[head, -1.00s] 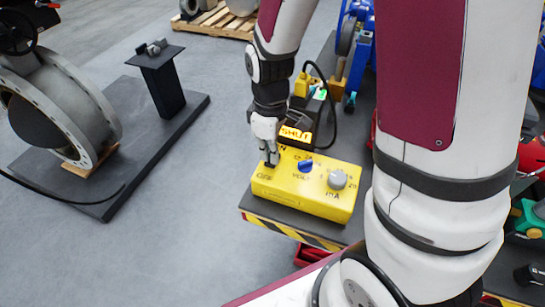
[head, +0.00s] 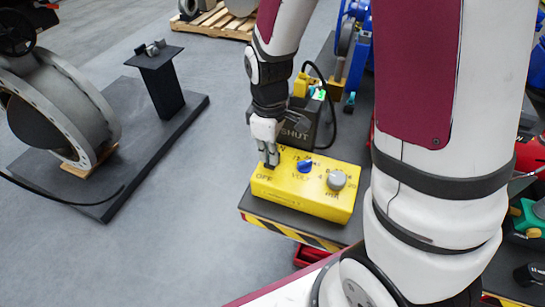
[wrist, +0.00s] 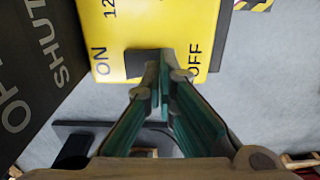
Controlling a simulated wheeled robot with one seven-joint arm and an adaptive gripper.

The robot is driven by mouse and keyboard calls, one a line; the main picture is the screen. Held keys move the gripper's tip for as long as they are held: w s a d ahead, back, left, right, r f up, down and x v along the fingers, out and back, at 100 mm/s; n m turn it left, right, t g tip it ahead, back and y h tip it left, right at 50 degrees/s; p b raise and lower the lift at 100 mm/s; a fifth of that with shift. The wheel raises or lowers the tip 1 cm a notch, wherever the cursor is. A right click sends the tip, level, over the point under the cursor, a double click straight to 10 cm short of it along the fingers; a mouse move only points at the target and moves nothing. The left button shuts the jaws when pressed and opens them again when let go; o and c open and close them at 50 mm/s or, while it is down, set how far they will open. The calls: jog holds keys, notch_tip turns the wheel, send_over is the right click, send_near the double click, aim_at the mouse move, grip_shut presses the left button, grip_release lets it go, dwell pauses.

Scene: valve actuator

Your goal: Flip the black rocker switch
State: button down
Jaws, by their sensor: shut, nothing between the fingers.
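The yellow control box (head: 312,200) sits on the dark bench top, with a blue knob (head: 305,166) and a grey knob (head: 337,179) on its top. The black rocker switch (wrist: 136,64) lies between the ON and OFF labels in the wrist view, partly hidden by my fingers. My gripper (wrist: 165,70) is shut and empty, pointing down, with its tips over the OFF side of the switch. I cannot tell whether they touch it. In the head view my gripper (head: 270,163) is at the box's left end. The dark indicator box (head: 295,130) behind reads SHUT, unlit.
A black cable (head: 333,105) loops beside the indicator box. A large flanged valve (head: 70,115) stands on a dark plate at left. Open floor (head: 190,200) lies left of the bench, whose front edge is striped.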

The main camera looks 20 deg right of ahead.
jog(key=shift+r+p, duration=1.85)
jog(key=shift+r, duration=1.3)
jog(key=s+r+m+t, duration=0.2)
jog(key=s+r+m, duration=0.2)
jog(key=s+r, duration=0.4)
jog(key=s+d+r+m+t, duration=0.1)
jog(key=s+r+m+t, duration=0.2)
jog(key=s+r, duration=0.6)
jog(key=shift+r+m, duration=1)
jog(key=shift+r, duration=1.25)
